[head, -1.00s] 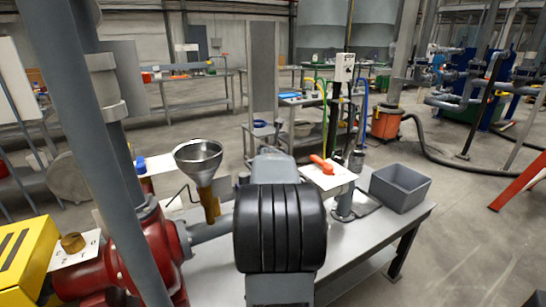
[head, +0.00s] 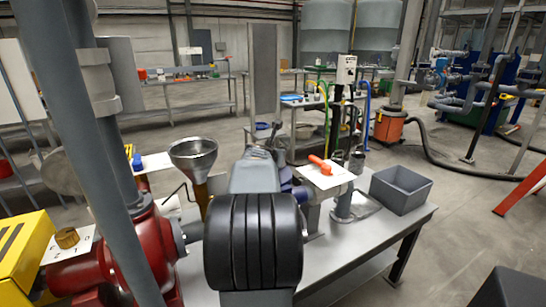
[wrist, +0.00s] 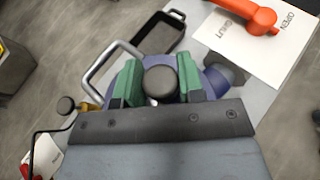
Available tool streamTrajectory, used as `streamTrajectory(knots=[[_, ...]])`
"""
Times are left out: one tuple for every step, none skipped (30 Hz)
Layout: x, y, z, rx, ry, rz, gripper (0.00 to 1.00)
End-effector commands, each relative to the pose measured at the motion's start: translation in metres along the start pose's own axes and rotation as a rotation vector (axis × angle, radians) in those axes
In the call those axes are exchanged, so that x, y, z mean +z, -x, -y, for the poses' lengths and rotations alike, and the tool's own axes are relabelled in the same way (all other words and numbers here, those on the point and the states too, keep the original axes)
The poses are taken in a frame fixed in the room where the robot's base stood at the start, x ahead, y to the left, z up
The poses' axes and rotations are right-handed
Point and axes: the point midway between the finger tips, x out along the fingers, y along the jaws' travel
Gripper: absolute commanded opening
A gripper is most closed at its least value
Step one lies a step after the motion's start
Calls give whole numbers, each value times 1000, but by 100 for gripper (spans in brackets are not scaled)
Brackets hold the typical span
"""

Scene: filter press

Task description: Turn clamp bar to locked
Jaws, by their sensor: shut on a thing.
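In the wrist view, my gripper (wrist: 160,82) has green finger pads on both sides of a dark round knob (wrist: 160,77) and is shut on it. The knob appears to belong to the clamp bar, but the bar's length and the lock marking cannot be made out. A blue-purple body (wrist: 217,78) lies below the fingers; part of it (head: 298,188) shows right of my arm in the head view. My wrist and forearm hide the gripper and the knob in the head view.
A bent metal handle (wrist: 97,68) and a dark tray (wrist: 160,38) lie near the fingers. An orange lever (head: 320,163) sits by an OPEN/SHUT card. A funnel (head: 193,153) and red machine (head: 105,262) stand left. A grey bin (head: 400,188) stands on the bench (head: 345,238).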

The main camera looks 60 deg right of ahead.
Motion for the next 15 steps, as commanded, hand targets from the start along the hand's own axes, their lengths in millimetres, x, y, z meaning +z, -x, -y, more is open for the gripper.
streamTrajectory(knots=[[-1, 0, 2, -5, 0, -3, 0], [-2, 0, 2, -5, 0, -3, 0], [-2, 0, 2, -5, 0, -3, 0], [-2, 0, 2, -6, 0, -4, 0], [-2, 0, 2, -6, 0, -4, 38], [-2, 0, 1, -5, 1, -4, 42], [-2, 0, 1, -5, 1, -3, 45], [-2, 0, 1, -4, 1, -3, 48], [-2, 0, 1, -3, 1, -3, 52], [-2, 0, 0, -3, 1, -3, 55], [-1, 0, 0, -2, 2, -3, 57], [-1, 0, 0, -2, 2, -3, 61], [-1, 0, 0, -2, 2, -2, 61], [-1, 0, 0, -1, 2, -2, 61], [-1, 0, 0, -1, 2, -2, 61]])
